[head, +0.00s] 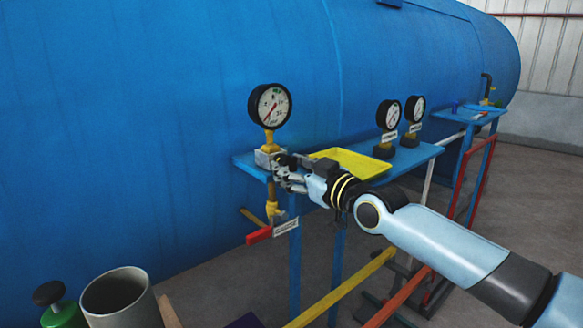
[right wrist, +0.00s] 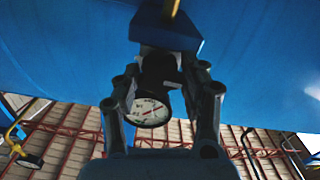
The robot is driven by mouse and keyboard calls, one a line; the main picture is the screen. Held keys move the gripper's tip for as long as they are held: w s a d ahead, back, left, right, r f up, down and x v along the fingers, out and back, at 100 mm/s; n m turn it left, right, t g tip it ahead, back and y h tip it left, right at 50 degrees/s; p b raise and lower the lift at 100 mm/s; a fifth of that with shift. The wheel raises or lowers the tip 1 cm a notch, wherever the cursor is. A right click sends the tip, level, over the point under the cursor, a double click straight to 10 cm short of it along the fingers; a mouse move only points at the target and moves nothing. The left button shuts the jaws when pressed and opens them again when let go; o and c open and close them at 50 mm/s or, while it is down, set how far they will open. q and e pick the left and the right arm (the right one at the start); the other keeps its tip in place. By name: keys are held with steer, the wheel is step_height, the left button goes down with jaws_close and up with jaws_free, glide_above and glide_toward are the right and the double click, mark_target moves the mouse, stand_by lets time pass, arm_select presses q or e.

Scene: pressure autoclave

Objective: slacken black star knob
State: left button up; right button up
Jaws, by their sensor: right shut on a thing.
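The black star knob (right wrist: 158,70) shows as a dark shape between my right gripper's fingers in the right wrist view; its outline is hard to make out. In the head view it is mostly hidden by the fingers, at the front of a grey valve block (head: 265,157) below a large round gauge (head: 269,105). My right gripper (head: 284,171) reaches in from the right and is shut on the knob; its fingers flank it in the right wrist view (right wrist: 162,80). My left gripper is not in view.
A yellow tray (head: 350,163) lies on the blue shelf (head: 415,155) beside my right wrist, with two smaller gauges (head: 388,114) behind. A red-handled valve (head: 259,235) hangs below. The big blue vessel (head: 170,130) fills the back. A grey cylinder (head: 120,300) stands at lower left.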

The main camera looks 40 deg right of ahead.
steer(key=shift+m+p, duration=0.35)
steer(key=shift+m, duration=2.15)
steer(key=o, duration=1.2)
steer(key=shift+r, duration=4.95)
